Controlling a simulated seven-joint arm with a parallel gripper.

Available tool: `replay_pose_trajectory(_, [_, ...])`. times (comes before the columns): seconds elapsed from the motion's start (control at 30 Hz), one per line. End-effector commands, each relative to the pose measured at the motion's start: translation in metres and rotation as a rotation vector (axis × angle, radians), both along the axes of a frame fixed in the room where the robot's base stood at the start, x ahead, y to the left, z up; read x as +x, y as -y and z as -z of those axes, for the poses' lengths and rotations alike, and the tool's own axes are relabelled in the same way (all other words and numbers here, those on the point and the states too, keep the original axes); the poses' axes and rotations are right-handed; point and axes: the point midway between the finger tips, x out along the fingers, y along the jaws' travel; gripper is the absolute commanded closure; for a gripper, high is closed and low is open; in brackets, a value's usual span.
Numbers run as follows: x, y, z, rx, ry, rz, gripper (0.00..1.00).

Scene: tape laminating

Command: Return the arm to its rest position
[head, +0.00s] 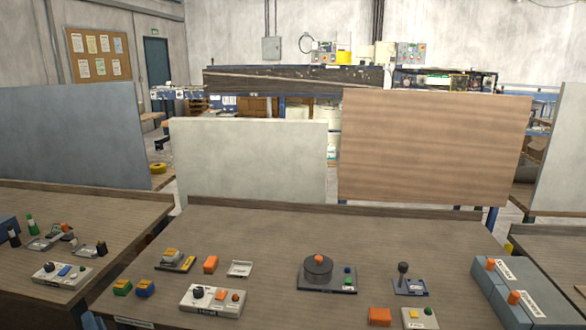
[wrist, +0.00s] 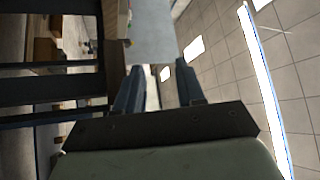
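My gripper (wrist: 160,72) shows only in the wrist view. Its two dark blue-grey fingers stand apart with an empty gap between them. It points up the picture and touches nothing that I can see. The wrist view is turned on its side, with the tiled ceiling and a long lamp at the right. My arm does not show in the head view over the workbench (head: 290,235), so its pose cannot be judged there.
The bench holds a dark round dial unit (head: 318,270), a joystick (head: 403,275), a white control box (head: 212,300), orange blocks (head: 210,264) and a grey-blue box with orange knobs (head: 520,293). Upright panels (head: 250,160) stand behind. The bench's middle back is clear.

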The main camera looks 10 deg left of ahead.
Motion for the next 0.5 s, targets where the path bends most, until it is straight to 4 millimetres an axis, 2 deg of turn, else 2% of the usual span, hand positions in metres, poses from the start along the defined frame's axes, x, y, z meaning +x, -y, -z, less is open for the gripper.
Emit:
replay_pose_trajectory(0.03, [-0.016,0.006,0.013,-0.033,0.018,-0.020,0.62])
replay_pose_trajectory(0.1, [-0.032,0.009,0.028,-0.073,0.044,-0.045,0.62])
replay_pose_trajectory(0.3, [-0.070,0.019,0.064,-0.166,0.107,-0.106,0.62])
replay_pose_trajectory(0.4, [-0.082,0.027,0.082,-0.216,0.130,-0.127,0.62])
replay_pose_trajectory(0.5, [-0.078,0.042,0.103,-0.284,0.137,-0.126,0.62])
